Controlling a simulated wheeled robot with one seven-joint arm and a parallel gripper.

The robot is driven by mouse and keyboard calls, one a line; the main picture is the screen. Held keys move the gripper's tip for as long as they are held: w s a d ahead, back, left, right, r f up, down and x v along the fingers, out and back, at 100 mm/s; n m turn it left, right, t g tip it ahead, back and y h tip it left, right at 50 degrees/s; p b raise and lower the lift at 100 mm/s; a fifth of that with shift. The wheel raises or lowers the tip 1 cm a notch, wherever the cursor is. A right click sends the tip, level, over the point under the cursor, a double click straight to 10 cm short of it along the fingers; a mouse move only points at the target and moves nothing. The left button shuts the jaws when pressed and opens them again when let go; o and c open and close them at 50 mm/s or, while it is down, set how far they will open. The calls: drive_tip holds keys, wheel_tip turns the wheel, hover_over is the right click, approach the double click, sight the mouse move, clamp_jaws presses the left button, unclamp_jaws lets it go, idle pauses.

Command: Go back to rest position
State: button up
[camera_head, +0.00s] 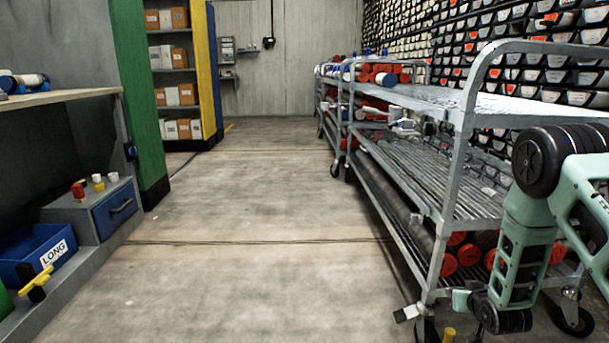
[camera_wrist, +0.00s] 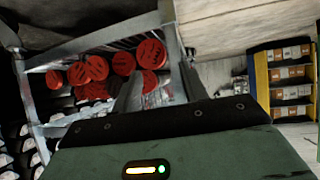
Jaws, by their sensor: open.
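My arm (camera_head: 525,250), mint green with black joints, is folded down at the right, in front of the near cart. In the wrist view my gripper (camera_wrist: 160,88) is open, with two dark fingers apart and nothing held between them. Beyond the fingers are a metal cart frame and several red-capped core liners (camera_wrist: 96,68). In the camera_head view the fingers cannot be made out. Red-capped core liners (camera_head: 470,255) also lie on the near cart's bottom shelf, partly hidden by my arm.
The near cart (camera_head: 460,190) stands close on the right; its top shelf is mostly bare. More carts stand behind it. A workbench (camera_head: 60,97) with a blue bin (camera_head: 35,250) is at left, shelving with boxes (camera_head: 172,70) beyond. The middle floor (camera_head: 260,200) is clear.

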drive_tip(key=s+a+r+g, duration=0.45)
drive_tip(key=s+r, duration=0.45)
drive_tip(key=r, duration=0.4)
drive_tip(key=s+a+r+n+g+y, duration=0.1)
drive_tip(key=s+a+r+g, duration=0.2)
drive_tip(key=s, duration=0.6)
drive_tip(key=s+a+r+g+y, duration=0.1)
drive_tip(key=s+a+r, duration=0.1)
drive_tip(key=s+r, duration=0.45)
drive_tip(key=s+a+r+n+g+p, duration=0.1)
drive_tip(key=s+a+r+n+p, duration=0.2)
drive_tip(key=s+a, duration=0.55)
drive_tip(key=s+a+r+n+g+p, duration=0.2)
drive_tip(key=s+a+n, duration=0.4)
drive_tip(key=a, duration=0.4)
wheel_tip(320, 180, up, 38)
drive_tip(key=m+p, duration=0.1)
drive_tip(key=p, duration=3.6)
drive_tip(key=shift+s, duration=0.3)
